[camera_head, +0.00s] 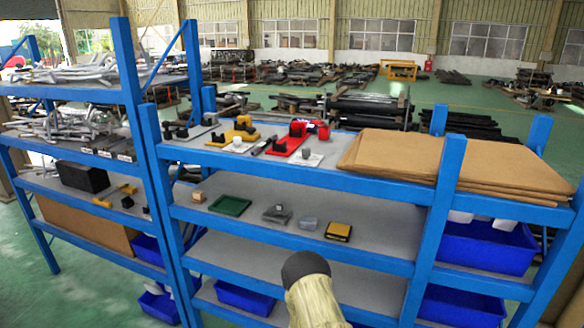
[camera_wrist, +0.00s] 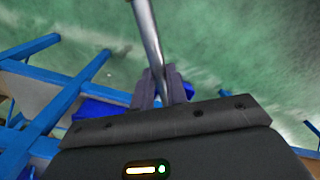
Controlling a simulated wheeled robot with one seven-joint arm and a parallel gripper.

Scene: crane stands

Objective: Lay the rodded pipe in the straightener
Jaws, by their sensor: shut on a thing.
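My gripper (camera_wrist: 162,86) shows in the wrist view, its dark fingers shut on a slim silvery metal pipe (camera_wrist: 150,38). The pipe runs from between the fingers up to the top edge, slightly tilted, and its far end is out of frame. Whether a rod sits inside it cannot be seen. In the head view only part of my arm shows at the bottom; the gripper and pipe are not visible there. A yellow fixture with black parts (camera_head: 238,130) and a red fixture with black parts (camera_head: 289,140) stand on the upper shelf. I cannot tell which is the straightener.
Blue shelf racks (camera_head: 448,165) fill the head view. Brown cardboard sheets (camera_head: 450,160) lie on the upper shelf's right. A green tray (camera_head: 230,206) and small boxes sit on the shelf below. Blue bins (camera_head: 485,248) stand lower. Blue rack bars (camera_wrist: 55,90) lie left of my gripper.

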